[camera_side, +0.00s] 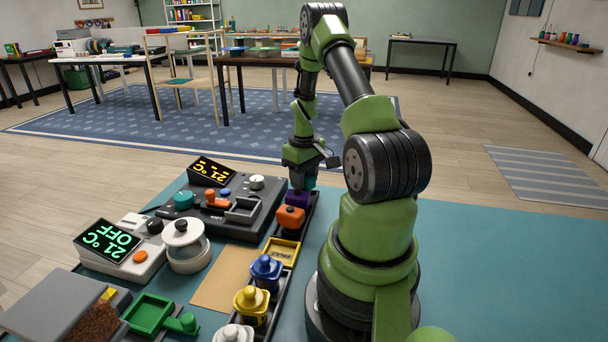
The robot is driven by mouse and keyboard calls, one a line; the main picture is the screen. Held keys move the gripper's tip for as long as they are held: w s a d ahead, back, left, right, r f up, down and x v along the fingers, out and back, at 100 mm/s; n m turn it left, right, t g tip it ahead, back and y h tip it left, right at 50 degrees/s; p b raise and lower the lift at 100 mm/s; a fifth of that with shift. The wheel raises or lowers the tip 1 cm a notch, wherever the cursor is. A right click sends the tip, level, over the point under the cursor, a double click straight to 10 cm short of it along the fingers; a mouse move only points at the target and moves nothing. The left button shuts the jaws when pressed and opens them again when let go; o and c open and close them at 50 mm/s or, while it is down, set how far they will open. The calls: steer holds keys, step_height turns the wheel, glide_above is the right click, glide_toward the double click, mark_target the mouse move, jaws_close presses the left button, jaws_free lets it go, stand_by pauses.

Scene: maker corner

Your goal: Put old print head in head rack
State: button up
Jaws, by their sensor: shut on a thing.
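My gripper (305,160) points down at the far end of the dark head rack (313,208). It is shut on a small teal block, apparently the old print head (308,183), mostly hidden by the fingers. The block is at or just above the rack's far end; I cannot tell whether it touches the rack. A purple head (298,198) and an orange head (290,217) stand in the rack just in front of it.
Left of the rack stand a dark machine (225,215) with an amber display and a pale unit (125,250) reading OFF. The teal mat (480,260) is clear at right.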

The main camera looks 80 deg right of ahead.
steer(key=shift+f, duration=0.45)
stand_by(0.4)
steer(key=o, duration=1.1)
steer(key=shift+c, duration=0.2)
steer(key=shift+r, duration=3.5)
